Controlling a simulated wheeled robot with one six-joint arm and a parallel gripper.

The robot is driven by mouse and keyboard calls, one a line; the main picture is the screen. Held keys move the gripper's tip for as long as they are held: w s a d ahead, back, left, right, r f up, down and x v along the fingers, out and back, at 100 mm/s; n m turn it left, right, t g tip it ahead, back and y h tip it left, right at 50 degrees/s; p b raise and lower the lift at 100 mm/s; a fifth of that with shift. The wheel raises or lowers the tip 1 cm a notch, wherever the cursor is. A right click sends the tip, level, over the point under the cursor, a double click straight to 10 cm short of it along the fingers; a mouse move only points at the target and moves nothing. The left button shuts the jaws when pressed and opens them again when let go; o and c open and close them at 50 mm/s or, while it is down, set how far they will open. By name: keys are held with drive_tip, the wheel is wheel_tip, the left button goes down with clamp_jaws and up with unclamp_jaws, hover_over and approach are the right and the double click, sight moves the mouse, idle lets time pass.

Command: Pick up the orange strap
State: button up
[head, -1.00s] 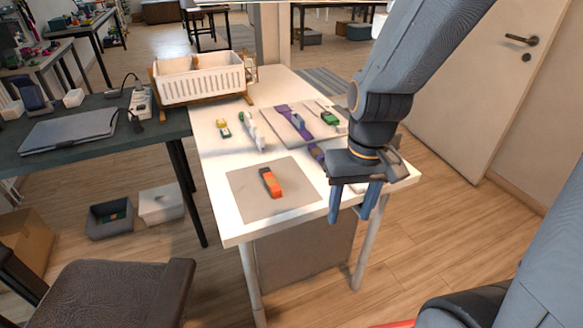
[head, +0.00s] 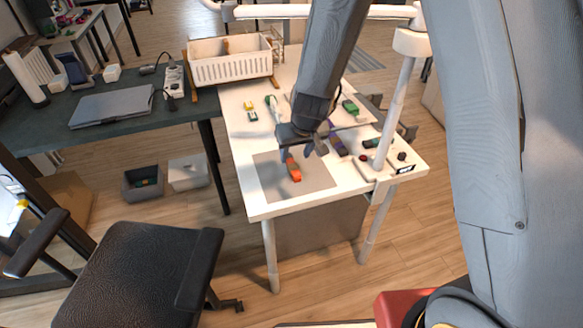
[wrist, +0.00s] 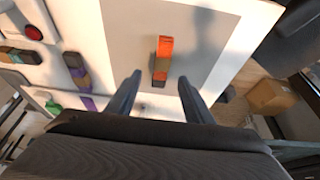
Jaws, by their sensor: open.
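The orange strap (head: 293,170) is a short strip, orange with a dark and brownish part. It lies on the grey mat (head: 318,180) near the front of the white table. In the wrist view, the orange strap (wrist: 164,52) lies ahead of and between my open fingers, with its dark end towards me. My gripper (head: 301,155) is open and empty at the mat's far edge, pointing down, and one finger overlaps the strap's far end in the head view. In the wrist view, my gripper (wrist: 158,92) has a finger on each side. I cannot tell its exact height.
A white basket (head: 230,68) stands at the table's back left. Purple straps (head: 338,145) and a green piece (head: 350,107) lie behind and right of the mat. A white lamp post (head: 395,110) rises at the right edge. A black chair (head: 135,275) stands in front.

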sight(292, 164)
drive_tip(key=shift+b+x, duration=2)
drive_tip(key=shift+x, duration=1)
drive_tip(key=shift+s+a, duration=0.1)
clamp_jaws()
drive_tip(key=shift+r, duration=0.2)
wheel_tip(292, 164, up, 3)
drive_tip(key=p, duration=0.4)
drive_tip(key=shift+r+p, duration=0.15)
drive_tip(key=shift+p, duration=0.15)
drive_tip(key=shift+s+d+b, duration=0.25)
drive_tip(key=shift+s+b, duration=0.6)
drive_tip(key=shift+b, duration=0.35)
drive_tip(key=s+d+p, duration=0.1)
drive_tip(key=s+d, duration=0.1)
drive_tip(key=s, duration=0.5)
drive_tip(key=s+d+p, duration=0.1)
drive_tip(key=s+d, duration=0.1)
drive_tip(key=s, duration=0.6)
drive_tip(key=shift+s+d, duration=0.25)
